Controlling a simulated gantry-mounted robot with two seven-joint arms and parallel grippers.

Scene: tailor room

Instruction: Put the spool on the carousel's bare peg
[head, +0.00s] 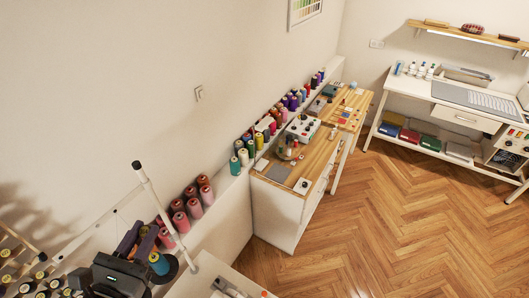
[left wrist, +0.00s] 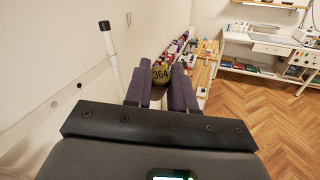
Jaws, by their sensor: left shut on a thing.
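My left gripper (head: 138,240) is at the lower left in the head view, above the row of cones. In the left wrist view its two purple fingers (left wrist: 160,92) are shut on a spool (left wrist: 161,74) with a yellow-green end marked 364. Its body is mostly hidden by the gripper. The carousel (head: 288,154) is a small round brown stand with a few coloured spools, on the wooden-topped cabinet, well to the right of and beyond the gripper. Its pegs are too small to tell which is bare. My right gripper is not in view.
Red and pink thread cones (head: 193,207) line the ledge by the wall. A white upright post (head: 157,207) stands close beside my gripper. On the cabinet top are a white box with coloured knobs (head: 303,127) and a grey pad (head: 278,173). The parquet floor (head: 390,220) is clear.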

